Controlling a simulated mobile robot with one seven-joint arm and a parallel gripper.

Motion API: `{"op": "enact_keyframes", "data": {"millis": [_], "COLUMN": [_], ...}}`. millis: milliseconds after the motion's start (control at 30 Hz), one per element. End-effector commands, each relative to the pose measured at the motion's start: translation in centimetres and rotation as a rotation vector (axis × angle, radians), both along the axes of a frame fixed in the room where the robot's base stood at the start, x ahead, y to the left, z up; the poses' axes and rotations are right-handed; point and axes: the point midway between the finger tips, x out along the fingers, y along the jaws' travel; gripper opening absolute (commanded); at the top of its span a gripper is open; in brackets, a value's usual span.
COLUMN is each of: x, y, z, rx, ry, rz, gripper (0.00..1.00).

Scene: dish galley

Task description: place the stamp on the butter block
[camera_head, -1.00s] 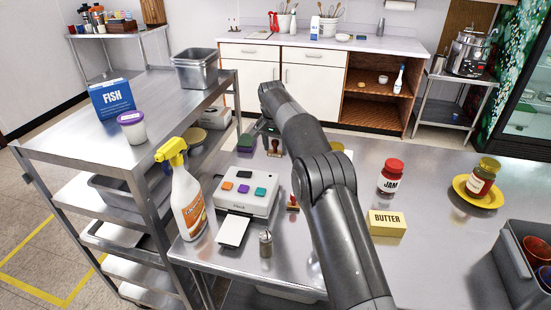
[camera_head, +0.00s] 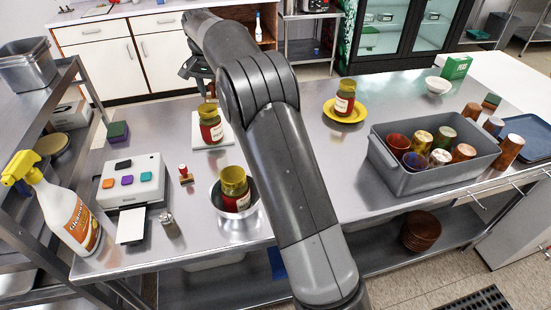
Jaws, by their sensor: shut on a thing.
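My gripper (camera_head: 198,76) is at the top, left of my arm's upper bend, raised above the table. It is shut on a brown-handled stamp (camera_head: 211,89), of which only a small part shows below the fingers. The butter block is not visible now; my arm covers the part of the table where it lay. A second, red-handled stamp (camera_head: 184,175) stands on the table right of the white label machine (camera_head: 133,182).
A jar on a white board (camera_head: 228,139) and a jar in a metal bowl (camera_head: 218,212) stand left of my arm. A yellow plate (camera_head: 359,116) holds another jar. A grey bin (camera_head: 395,178) of cups is at the right. A spray bottle (camera_head: 65,215) stands front left.

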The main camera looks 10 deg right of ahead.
Motion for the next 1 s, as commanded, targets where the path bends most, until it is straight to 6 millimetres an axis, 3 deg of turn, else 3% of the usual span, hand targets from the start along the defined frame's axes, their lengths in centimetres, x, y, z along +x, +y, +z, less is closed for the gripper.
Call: {"op": "enact_keyframes", "data": {"millis": [33, 200, 500, 633, 800, 1000], "x": [-0.8, -4.2, -12.7, -16.8, -20.9, -22.9], "y": [-2.5, -9.4, -19.0, -21.9, -24.1, -24.8], "z": [0.6, 1.1, 0.6, -0.1, -1.0, -1.7], "rx": [0.002, 0.007, 0.004, 0.001, -0.004, -0.007], "ry": [0.000, 0.002, -0.002, -0.004, -0.005, -0.006], "rz": [-0.009, 0.009, 0.113, 0.156, 0.201, 0.227], "gripper": [0.32, 0.32, 0.32, 0.32, 0.32, 0.32]}}
